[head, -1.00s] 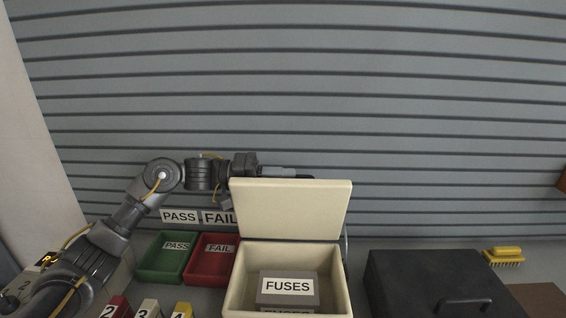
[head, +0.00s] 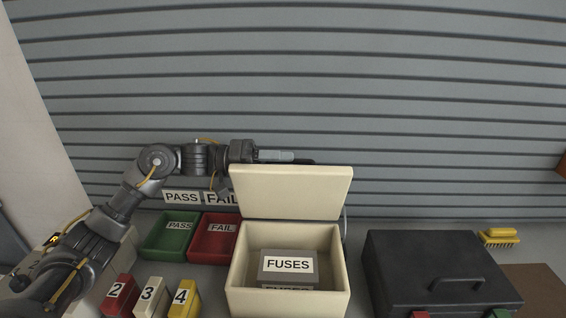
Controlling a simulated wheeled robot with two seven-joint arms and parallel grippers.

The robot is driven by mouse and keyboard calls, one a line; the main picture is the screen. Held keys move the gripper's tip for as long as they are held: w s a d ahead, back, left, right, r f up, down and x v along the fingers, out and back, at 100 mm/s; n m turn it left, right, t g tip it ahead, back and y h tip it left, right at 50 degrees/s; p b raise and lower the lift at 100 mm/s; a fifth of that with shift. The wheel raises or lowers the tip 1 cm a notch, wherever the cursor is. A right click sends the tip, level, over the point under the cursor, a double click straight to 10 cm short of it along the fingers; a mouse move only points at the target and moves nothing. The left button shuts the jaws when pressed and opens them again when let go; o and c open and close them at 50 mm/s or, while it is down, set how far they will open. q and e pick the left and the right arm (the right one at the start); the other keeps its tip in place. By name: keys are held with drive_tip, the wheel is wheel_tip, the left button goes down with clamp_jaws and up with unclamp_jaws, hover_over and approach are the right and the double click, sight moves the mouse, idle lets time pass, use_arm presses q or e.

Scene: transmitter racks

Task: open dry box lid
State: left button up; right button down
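The cream dry box (head: 287,303) stands in the lower middle of the head view. Its lid (head: 291,191) is raised and stands near upright at the back edge, so the inside shows. A grey box labelled FUSES (head: 288,266) sits inside. My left gripper (head: 292,158) is behind the lid's top edge, pointing right. The lid hides part of it, and I cannot tell whether its fingers are apart or touch the lid. My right gripper is not in view.
A green PASS tray (head: 165,246) and a red FAIL tray (head: 208,249) stand left of the dry box. Numbered blocks, red (head: 117,296), white (head: 150,298) and yellow (head: 185,299), stand in front. A black case (head: 425,262) and a yellow brush (head: 498,237) are at right.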

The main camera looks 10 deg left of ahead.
use_arm(q)
drive_tip(key=s+a+b, duration=0.2)
drive_tip(key=a, duration=0.8)
drive_tip(key=shift+b, duration=0.35)
drive_tip(key=shift+a, duration=0.2)
drive_tip(key=s+a+p, duration=0.2)
drive_tip(key=a, duration=1)
drive_tip(key=shift+s+p, duration=0.25)
drive_tip(key=shift+p, duration=0.1)
drive_tip(key=shift+p, duration=0.55)
